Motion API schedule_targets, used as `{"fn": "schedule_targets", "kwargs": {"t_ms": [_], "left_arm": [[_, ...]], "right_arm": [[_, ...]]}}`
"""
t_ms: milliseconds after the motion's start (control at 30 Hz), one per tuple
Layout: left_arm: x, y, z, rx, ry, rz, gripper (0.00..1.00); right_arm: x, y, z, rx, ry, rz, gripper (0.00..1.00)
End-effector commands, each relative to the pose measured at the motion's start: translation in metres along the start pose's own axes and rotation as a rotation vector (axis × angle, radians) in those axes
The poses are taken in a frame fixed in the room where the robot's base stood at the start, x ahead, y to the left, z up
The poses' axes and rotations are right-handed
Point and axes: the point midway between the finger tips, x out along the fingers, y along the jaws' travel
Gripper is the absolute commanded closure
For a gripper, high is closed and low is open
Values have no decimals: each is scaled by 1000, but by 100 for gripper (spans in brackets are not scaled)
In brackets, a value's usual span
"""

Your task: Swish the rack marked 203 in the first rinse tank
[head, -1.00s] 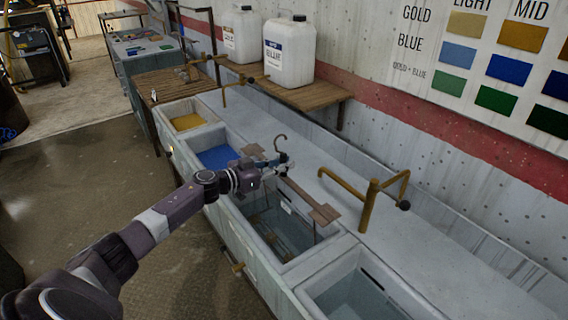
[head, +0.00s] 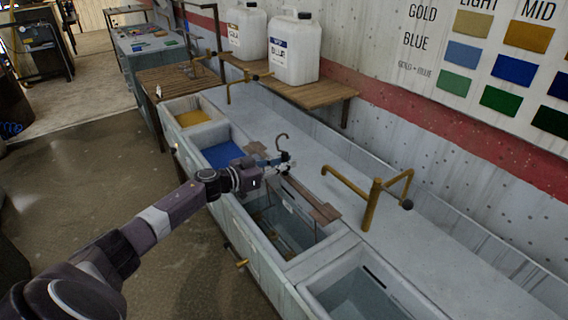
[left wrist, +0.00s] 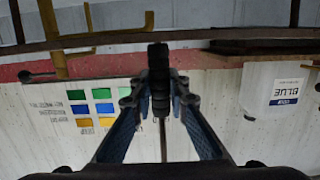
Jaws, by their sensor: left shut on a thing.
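The rack is a brown bar (head: 324,213) with a hook (head: 282,139) above it. It lies lengthwise over the clear-water tank (head: 232,216) just nearer than the blue bath. Thin parts and small orange-brown pieces show dimly inside this tank. My left gripper (head: 287,163) is over the tank at the rack's middle, below the hook. In the left wrist view its fingers (left wrist: 160,88) are shut on a dark ribbed grip (left wrist: 160,68), with the bar behind. No number is readable on the rack. My right gripper is out of view.
A blue bath (head: 222,154) and a yellow bath (head: 193,118) lie beyond. Another clear-water tank (head: 362,295) is nearest. A brass tap (head: 373,207) stands to the right. White jugs (head: 294,50) stand on a wooden shelf (head: 318,94) behind.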

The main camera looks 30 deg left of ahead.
Motion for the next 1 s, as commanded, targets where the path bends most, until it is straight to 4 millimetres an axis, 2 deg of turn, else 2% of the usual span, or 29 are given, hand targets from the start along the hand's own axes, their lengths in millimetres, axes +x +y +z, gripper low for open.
{"fn": "schedule_targets", "kwargs": {"t_ms": [500, 1000], "left_arm": [[23, 0, -6, -1, 4, -1, 100], [25, 0, -6, 0, 4, -1, 100]], "right_arm": [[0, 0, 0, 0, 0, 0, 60], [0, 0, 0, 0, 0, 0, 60]]}}
